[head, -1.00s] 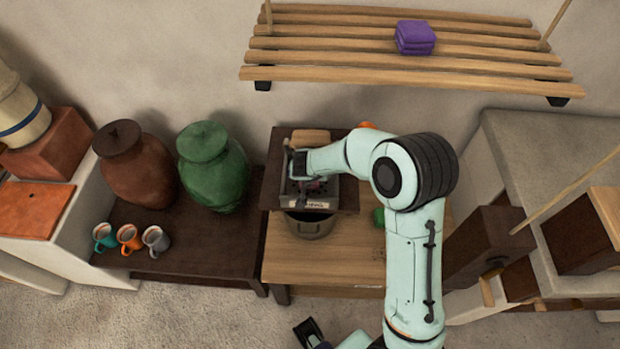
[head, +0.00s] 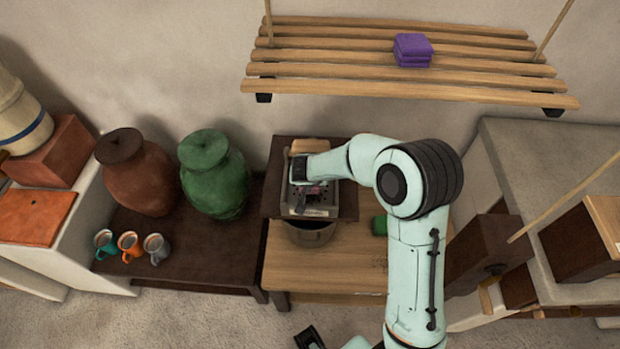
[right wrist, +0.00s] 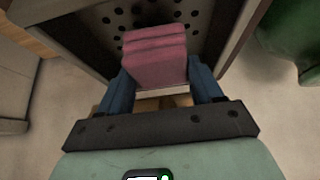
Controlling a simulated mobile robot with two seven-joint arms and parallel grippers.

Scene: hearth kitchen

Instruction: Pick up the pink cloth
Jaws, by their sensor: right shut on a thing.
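The pink cloth (right wrist: 155,58) is a folded stack between the two blue fingers of my right gripper (right wrist: 160,82) in the right wrist view. The gripper is shut on it. In the head view my right gripper (head: 304,184) is at the grey perforated metal bin (head: 318,212), and only a small pink patch of the cloth shows there. Whether the cloth touches the bin's floor cannot be told. My left gripper (head: 308,338) shows only partly at the bottom edge of the head view, and its jaw opening is unclear.
The bin stands on a dark raised board (head: 348,200) above a wooden table (head: 330,270), with a pot (head: 310,235) below. A green object (head: 379,225) lies right of it. Green (head: 213,178) and brown (head: 138,175) jars stand left. Purple cloths (head: 412,50) lie on the slatted shelf.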

